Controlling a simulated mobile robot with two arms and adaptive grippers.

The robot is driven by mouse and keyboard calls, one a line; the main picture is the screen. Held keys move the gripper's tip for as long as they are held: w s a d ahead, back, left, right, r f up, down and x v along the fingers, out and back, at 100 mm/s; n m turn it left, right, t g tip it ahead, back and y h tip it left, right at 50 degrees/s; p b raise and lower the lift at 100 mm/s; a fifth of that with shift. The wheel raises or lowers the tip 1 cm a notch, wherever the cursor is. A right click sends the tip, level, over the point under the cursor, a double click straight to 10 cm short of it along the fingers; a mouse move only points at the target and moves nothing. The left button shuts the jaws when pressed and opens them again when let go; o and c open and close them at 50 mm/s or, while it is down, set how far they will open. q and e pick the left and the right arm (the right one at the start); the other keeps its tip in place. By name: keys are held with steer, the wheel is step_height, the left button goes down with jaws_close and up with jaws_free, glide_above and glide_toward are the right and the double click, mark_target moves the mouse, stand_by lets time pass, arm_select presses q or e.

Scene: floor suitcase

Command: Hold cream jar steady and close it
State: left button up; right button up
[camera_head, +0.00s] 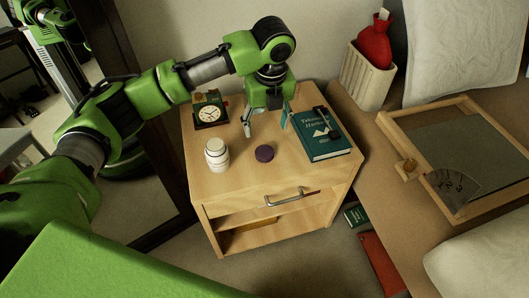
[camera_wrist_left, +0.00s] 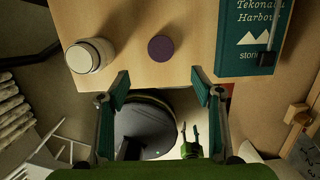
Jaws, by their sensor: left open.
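The cream jar (camera_head: 217,155) is white and stands upright at the left front of the wooden nightstand. It also shows in the left wrist view (camera_wrist_left: 83,56), with a pale round top. A flat dark purple disc (camera_head: 264,153), which looks like its lid, lies on the wood to the right of the jar, apart from it. The disc also shows in the left wrist view (camera_wrist_left: 161,48). My left gripper (camera_head: 266,124) points down above the nightstand, behind the disc. Its fingers (camera_wrist_left: 160,85) are wide apart with nothing between them.
A clock (camera_head: 210,111) stands at the nightstand's back left. The nightstand top (camera_head: 236,188) is bare in front. A bed with a framed tray (camera_head: 476,185) is farther right.

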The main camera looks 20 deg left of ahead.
arm_select(q)
steer(key=b, duration=0.1)
glide_above(265, 152)
steer(key=s, duration=0.1)
step_height(265, 152, down, 7)
steer(key=shift+d+r, duration=0.15)
steer(key=shift+r, duration=0.05)
steer(key=shift+f, duration=0.45)
arm_select(e)
steer(key=shift+w+a+r, duration=0.1)
steer(key=shift+w+r, duration=0.2)
steer(key=shift+r, duration=0.55)
steer(key=shift+w+d+r, duration=0.1)
steer(key=shift+w+r, duration=0.2)
steer(key=shift+r, duration=0.55)
steer(key=shift+w+a+r, duration=0.1)
steer(key=shift+w+r, duration=0.2)
steer(key=shift+r, duration=0.55)
arm_select(q)
steer(key=shift+f, duration=0.1)
